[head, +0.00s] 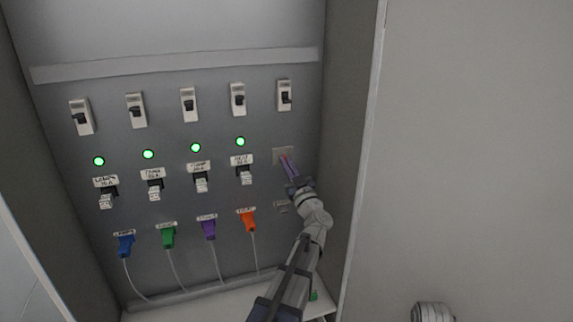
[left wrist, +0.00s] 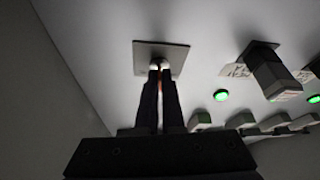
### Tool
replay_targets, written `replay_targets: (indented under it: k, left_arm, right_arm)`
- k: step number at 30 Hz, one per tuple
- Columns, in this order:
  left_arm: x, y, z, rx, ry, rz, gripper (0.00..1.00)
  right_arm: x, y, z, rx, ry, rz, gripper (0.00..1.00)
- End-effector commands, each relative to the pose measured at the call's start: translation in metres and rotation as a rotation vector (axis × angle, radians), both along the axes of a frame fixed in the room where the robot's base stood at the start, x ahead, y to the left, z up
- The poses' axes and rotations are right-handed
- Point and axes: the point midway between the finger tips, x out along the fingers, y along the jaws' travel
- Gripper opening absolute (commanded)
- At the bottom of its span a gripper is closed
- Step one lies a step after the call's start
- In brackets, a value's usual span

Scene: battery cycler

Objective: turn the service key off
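The service key switch has a square grey plate (head: 277,156) at the right of the panel; it also fills the top middle of the left wrist view (left wrist: 148,49). My left gripper (head: 286,160) reaches up to it, fingertips at the plate. In the left wrist view its two dark fingers (left wrist: 160,68) are nearly together, with a thin reddish sliver of the service key (left wrist: 160,90) between them. The fingers hide most of the key, so its turned position cannot be told.
Several breaker switches (head: 189,104) run along the top of the panel. Below are lit green lamps (head: 195,147), labelled connectors (head: 201,180) and coloured plugs with cables (head: 168,237). The cabinet's side wall (head: 350,150) stands close to the right of my left arm.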

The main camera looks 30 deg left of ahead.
Motion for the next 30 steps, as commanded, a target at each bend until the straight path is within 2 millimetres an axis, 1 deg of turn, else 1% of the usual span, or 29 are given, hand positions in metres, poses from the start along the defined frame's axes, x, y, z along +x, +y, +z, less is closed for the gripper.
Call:
replay_targets:
  k: [1, 6, 12, 18, 30]
  left_arm:
    - [0.0026, -0.0007, 0.0022, -0.020, -0.028, 0.000, 0.00]
    - [0.0027, -0.0007, 0.0028, -0.095, -0.117, 0.002, 0.00]
    - [0.0028, -0.0013, 0.0028, -0.158, -0.193, 0.000, 0.00]
    - [0.0026, -0.0011, 0.0023, -0.194, -0.235, 0.001, 0.00]
    - [0.0022, -0.0009, 0.0017, -0.207, -0.252, 0.002, 0.00]
  right_arm:
    - [0.0000, 0.0000, 0.0023, 0.000, 0.000, 0.000, 0.50]
    - [0.0000, 0.0000, 0.0057, 0.000, 0.000, -0.001, 0.50]
    - [0.0000, 0.0000, 0.0088, 0.000, 0.000, -0.002, 0.50]
    - [0.0000, 0.0001, 0.0103, 0.000, 0.000, -0.002, 0.50]
    - [0.0000, 0.0001, 0.0106, 0.000, 0.000, -0.002, 0.50]
